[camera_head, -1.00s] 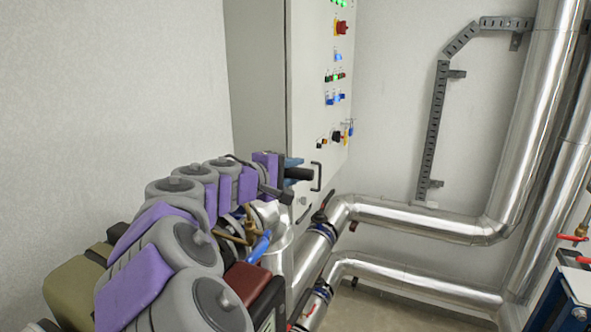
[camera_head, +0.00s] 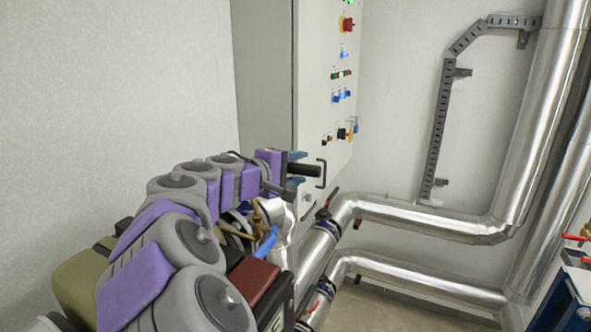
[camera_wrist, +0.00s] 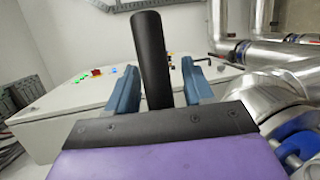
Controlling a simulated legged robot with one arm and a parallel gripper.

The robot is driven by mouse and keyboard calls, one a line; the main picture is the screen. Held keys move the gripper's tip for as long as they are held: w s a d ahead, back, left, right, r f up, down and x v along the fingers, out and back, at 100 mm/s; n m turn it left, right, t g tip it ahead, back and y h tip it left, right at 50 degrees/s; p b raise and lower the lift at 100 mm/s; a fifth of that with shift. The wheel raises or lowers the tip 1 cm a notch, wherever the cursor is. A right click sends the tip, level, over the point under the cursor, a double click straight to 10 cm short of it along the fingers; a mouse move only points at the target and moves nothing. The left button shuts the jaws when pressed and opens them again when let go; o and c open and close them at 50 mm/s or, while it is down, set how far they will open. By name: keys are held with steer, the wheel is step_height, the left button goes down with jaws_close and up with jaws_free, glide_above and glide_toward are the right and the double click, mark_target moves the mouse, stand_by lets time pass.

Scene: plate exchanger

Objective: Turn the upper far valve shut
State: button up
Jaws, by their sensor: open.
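The same kind of blue-ringed joint (camera_wrist: 241,50) shows at the right in the wrist view. I cannot tell how far the valve is turned. My gripper (camera_head: 300,169) is open, up and to the left of the lever and apart from it. In the wrist view, the blue jaws of my gripper (camera_wrist: 158,82) stand apart with a black rod (camera_wrist: 151,55) between them; the rod touches neither jaw visibly.
A tall grey control cabinet (camera_head: 312,95) with buttons and a door handle (camera_head: 321,174) stands right behind my gripper. A lower pipe (camera_head: 410,276) with another valve (camera_head: 323,290) runs below. A blue lever (camera_head: 265,245) is close under my arm. Free wall lies beyond the upper pipe.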

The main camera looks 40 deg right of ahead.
steer(key=b+v, duration=0.2)
steer(key=v, duration=1.5)
steer(key=shift+w, duration=0.25)
steer(key=shift+f, duration=0.1)
steer(key=shift+c, duration=0.5)
